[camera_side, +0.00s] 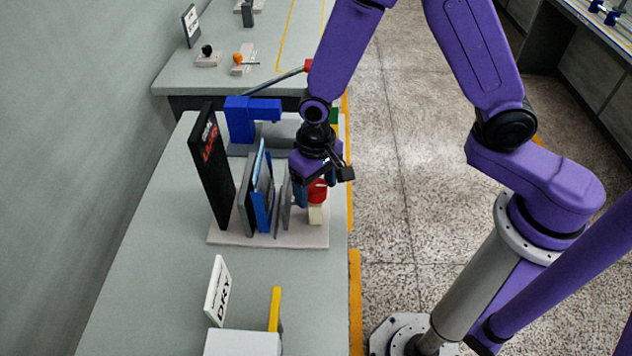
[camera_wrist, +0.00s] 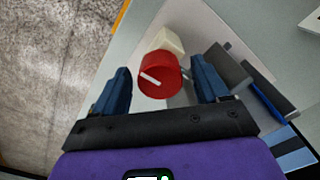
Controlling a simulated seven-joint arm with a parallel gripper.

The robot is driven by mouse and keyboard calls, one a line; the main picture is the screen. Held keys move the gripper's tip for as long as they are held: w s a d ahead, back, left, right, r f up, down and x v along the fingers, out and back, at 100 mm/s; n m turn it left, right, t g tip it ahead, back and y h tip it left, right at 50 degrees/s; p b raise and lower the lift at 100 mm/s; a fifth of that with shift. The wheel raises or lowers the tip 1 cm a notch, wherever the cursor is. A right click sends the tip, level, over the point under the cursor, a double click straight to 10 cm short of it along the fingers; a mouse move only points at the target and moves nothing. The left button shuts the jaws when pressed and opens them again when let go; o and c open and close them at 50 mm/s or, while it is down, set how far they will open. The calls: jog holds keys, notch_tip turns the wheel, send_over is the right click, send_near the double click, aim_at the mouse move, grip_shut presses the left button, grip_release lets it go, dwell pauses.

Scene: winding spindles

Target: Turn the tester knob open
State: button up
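The tester knob (camera_wrist: 160,78) is a red cylinder with a white pointer line on its face. In the wrist view it lies between the two blue fingers of my gripper (camera_wrist: 162,84), with a gap visible on each side. My gripper is open and empty. In the side view the red knob (camera_side: 318,192) shows just below my gripper (camera_side: 312,190), partly covered by a finger. A cream block (camera_side: 315,214) sits by the knob, and it also shows in the wrist view (camera_wrist: 172,41). The tester stands on a pale base plate (camera_side: 225,238).
A black sign panel (camera_side: 212,165) with red lettering and several upright grey and blue plates (camera_side: 261,195) stand left of my gripper. A blue machine (camera_side: 240,118) stands behind. A white "DRY" sign (camera_side: 218,292) and yellow bar (camera_side: 274,309) are in front. The bench between is clear.

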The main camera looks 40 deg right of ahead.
aim_at(317, 185)
jog(key=shift+r, duration=0.1)
notch_tip(317, 185, up, 17)
jog(key=shift+r, duration=0.15)
dwell(0.4)
jog(key=s+d+n, duration=0.6)
jog(key=s+d, duration=0.1)
jog(key=s, duration=0.3)
jog(key=s+d+f+n, duration=0.1)
jog(key=s+d+n, duration=0.5)
jog(key=s, duration=0.3)
jog(key=shift+s+d, duration=0.35)
jog(key=shift+d, duration=0.05)
